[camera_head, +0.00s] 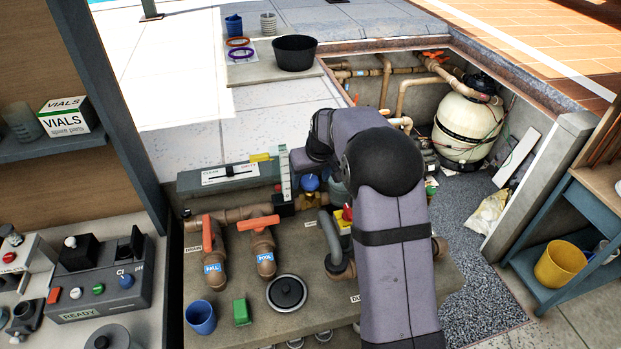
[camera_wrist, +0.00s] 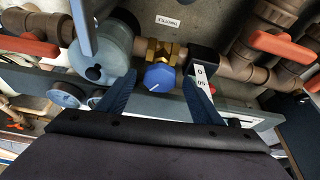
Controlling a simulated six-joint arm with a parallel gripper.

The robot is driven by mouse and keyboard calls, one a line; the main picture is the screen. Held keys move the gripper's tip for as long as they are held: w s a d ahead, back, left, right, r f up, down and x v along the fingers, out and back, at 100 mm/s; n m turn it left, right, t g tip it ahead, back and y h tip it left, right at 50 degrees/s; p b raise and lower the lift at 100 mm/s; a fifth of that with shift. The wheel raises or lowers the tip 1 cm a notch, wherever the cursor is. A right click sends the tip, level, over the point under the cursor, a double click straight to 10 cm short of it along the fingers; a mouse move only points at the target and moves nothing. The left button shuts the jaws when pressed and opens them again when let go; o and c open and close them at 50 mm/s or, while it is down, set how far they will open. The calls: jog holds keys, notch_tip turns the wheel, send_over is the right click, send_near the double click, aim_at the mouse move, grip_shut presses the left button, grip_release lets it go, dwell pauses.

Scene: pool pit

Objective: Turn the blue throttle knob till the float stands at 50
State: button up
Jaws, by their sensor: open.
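The blue throttle knob (camera_wrist: 159,77) sits on a brass valve body in the pipe line, with a thin white mark on its face. My gripper (camera_wrist: 159,84) is open, with one dark blue finger on each side of the knob. I cannot tell whether the fingers touch it. I cannot make out the float.
Orange-handled valves (camera_head: 259,224) stand on the ledge, with a blue cup (camera_head: 201,316), a green block (camera_head: 241,311) and a round lid (camera_head: 287,293).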

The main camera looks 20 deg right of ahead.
jog(key=n+y, duration=0.1)
jog(key=n, duration=0.2)
jog(key=shift+d, duration=0.2)
jog(key=n+p, duration=0.1)
jog(key=n, duration=0.1)
jog(key=n+g+y, duration=0.1)
jog(key=n, duration=0.1)
jog(key=shift+w+d+r+p, duration=0.1)
jog(key=shift+d+p, duration=0.05)
jog(key=shift+p, duration=0.2)
jog(key=shift+d+r+y+b, duration=0.15)
jog(key=shift+r+y+b, duration=0.15)
jog(key=shift+b, duration=0.15)
jog(key=d+r+m, duration=0.1)
jog(key=m, duration=0.2)
jog(key=s+d+r+m+h+b, duration=0.1)
jog(key=d+m, duration=0.1)
jog(key=m, duration=0.1)
jog(key=d+r+m+b, duration=0.1)
jog(key=d+r+m, duration=0.1)
jog(key=m, duration=0.1)
jog(key=shift+s+d+h, duration=0.15)
jog(key=shift+s+h, duration=0.15)
jog(key=shift+h, duration=0.1)
jog(key=shift+s+d+f+m+h, duration=0.25)
jog(key=shift+s+d+m+h, duration=0.25)
jog(key=shift+m, duration=0.5)
jog(key=shift+d, duration=0.2)
